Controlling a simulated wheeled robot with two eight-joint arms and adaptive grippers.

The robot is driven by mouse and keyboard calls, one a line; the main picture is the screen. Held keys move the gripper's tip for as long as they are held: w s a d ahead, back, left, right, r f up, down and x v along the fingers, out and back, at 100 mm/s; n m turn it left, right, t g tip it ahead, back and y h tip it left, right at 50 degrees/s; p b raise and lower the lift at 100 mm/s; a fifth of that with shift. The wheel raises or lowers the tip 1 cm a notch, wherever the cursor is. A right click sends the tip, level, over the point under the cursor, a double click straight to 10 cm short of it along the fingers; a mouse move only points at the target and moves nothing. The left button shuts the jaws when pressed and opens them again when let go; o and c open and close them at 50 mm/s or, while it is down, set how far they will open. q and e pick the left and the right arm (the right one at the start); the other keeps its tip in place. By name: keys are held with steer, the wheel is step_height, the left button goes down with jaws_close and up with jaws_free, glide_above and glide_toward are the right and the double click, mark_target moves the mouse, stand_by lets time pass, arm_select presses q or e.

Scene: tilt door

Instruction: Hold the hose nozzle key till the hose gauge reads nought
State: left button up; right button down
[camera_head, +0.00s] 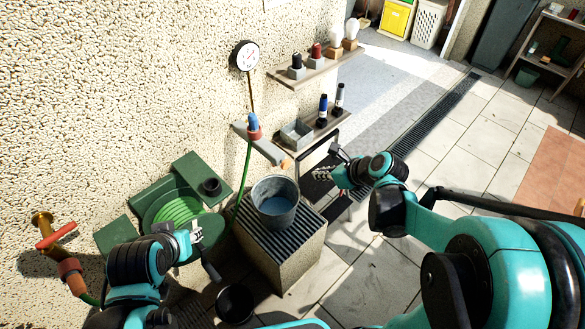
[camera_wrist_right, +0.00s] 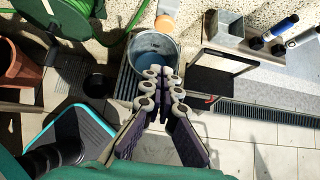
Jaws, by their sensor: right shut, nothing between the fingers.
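The gauge (camera_head: 244,55) is a round white dial with a black rim on a thin brown pipe by the wall. Its needle is too small to read. Below it a blue piece in a red collar (camera_head: 253,125), seemingly the hose nozzle key, stands on a grey bracket (camera_head: 266,150). The green hose (camera_head: 243,178) runs down from there. An orange tip (camera_head: 287,164) points over the bucket; it also shows in the right wrist view (camera_wrist_right: 166,23). My right gripper (camera_head: 320,173) is shut and empty, right of the orange tip, apart from the key. My left gripper (camera_head: 196,236) is by the hose reel, its fingers unclear.
A metal bucket (camera_head: 275,203) with bluish water stands on a ribbed block (camera_head: 300,232). A green hose reel (camera_head: 180,208) and a brass tap with a red lever (camera_head: 56,235) are at left. Small shelves (camera_head: 320,68) hold bulbs and bottles.

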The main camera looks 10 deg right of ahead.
steer(key=b, duration=0.3)
glide_toward(287, 168)
steer(key=shift+x, duration=2.95)
